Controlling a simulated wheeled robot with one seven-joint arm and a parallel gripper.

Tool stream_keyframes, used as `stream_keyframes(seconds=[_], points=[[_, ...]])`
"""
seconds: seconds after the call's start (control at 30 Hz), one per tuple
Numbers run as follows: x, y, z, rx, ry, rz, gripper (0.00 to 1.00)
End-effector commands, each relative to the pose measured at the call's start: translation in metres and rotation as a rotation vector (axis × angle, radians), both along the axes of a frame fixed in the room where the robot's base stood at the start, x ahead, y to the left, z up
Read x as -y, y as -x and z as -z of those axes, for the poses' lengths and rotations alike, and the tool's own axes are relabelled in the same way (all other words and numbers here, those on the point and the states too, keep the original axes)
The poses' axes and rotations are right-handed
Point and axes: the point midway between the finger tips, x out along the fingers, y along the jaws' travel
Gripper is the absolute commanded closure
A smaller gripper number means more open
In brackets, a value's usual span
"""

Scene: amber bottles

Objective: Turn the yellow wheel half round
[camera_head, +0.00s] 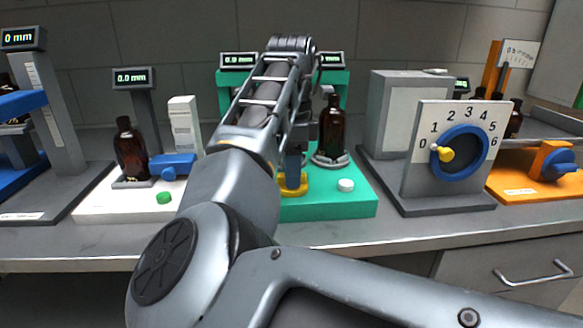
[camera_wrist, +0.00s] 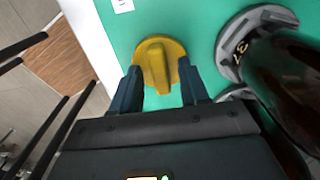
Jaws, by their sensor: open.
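The yellow wheel (camera_wrist: 160,48) is a round disc with a raised bar across it, set on the green base (camera_wrist: 200,22). In the head view the wheel (camera_head: 293,188) shows low at the front of the green station, partly hidden by my arm. My gripper (camera_wrist: 159,70) is open. Its two dark fingers lie to the left and right of the wheel's raised bar, with a gap on each side. I cannot tell whether the fingertips touch the disc. In the head view my gripper (camera_head: 294,172) points down over the wheel.
An amber bottle (camera_head: 333,128) stands in a grey ring holder right of the wheel, close to my gripper. A white button (camera_head: 346,185) is on the green base. A dial panel with a blue wheel (camera_head: 470,165) stands further right. A white station with another bottle (camera_head: 131,150) is left.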

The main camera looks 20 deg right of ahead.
Motion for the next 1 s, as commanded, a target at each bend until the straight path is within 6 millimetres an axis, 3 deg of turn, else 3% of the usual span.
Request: stream_keyframes(seconds=[0.13, 0.6, 1.0], points=[[0.0000, 0.0000, -0.0001, 0.000, 0.000, 0.000, 0.57], [0.0001, 0.0001, -0.0003, -0.001, 0.000, 0.000, 1.00], [0.0005, 0.0004, -0.0025, -0.002, 0.000, -0.038, 1.00]])
